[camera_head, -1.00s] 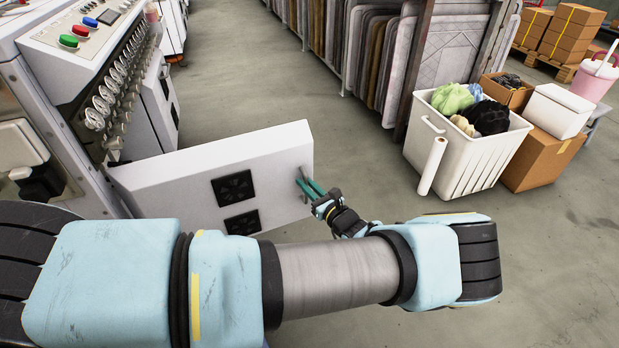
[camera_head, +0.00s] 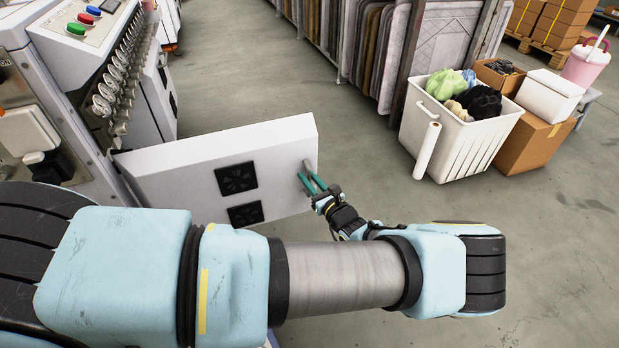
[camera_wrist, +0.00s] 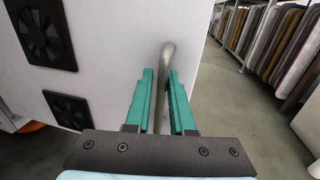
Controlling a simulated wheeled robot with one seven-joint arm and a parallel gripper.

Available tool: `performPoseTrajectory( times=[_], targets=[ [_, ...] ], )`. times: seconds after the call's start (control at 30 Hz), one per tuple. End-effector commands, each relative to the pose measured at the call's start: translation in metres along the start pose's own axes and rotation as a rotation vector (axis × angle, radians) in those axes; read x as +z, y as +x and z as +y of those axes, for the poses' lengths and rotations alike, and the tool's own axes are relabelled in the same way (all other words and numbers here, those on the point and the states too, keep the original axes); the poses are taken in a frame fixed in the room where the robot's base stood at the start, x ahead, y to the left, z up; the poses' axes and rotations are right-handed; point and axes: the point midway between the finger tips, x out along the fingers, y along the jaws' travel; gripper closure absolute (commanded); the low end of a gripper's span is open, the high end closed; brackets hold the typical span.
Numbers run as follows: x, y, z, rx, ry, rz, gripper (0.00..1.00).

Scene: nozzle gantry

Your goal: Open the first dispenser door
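The white dispenser door (camera_head: 200,163) is swung wide open, standing out from the machine on the left in the head view. It has two black vent grilles, which also show in the wrist view (camera_wrist: 45,35). A grey metal bar handle (camera_wrist: 161,75) is fixed near its free edge. My gripper (camera_head: 311,181) is at the handle, its teal fingers (camera_wrist: 158,98) on either side of the bar. The fingers look closed around it, though the exact contact is partly hidden.
The machine (camera_head: 60,70) with buttons and a row of knobs stands on the left. Racked panels (camera_head: 375,50) stand at the back. A white bin (camera_head: 462,135) of cloth and a cardboard box (camera_head: 532,143) stand on the right. The floor between is clear.

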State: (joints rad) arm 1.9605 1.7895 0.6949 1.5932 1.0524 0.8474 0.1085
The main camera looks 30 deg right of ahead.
Motion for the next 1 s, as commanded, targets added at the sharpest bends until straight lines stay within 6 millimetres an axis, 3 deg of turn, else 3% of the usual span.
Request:
performPoseTrajectory(
  times=[0.37,0.8,1.0],
  targets=[
    [0.001,-0.006,-0.002,-0.003,-0.002,0.001,0.73],
    [0.001,-0.084,-0.002,-0.003,-0.002,0.002,0.73],
    [0.0,-0.104,-0.001,-0.002,-0.001,0.001,0.73]
  ],
)
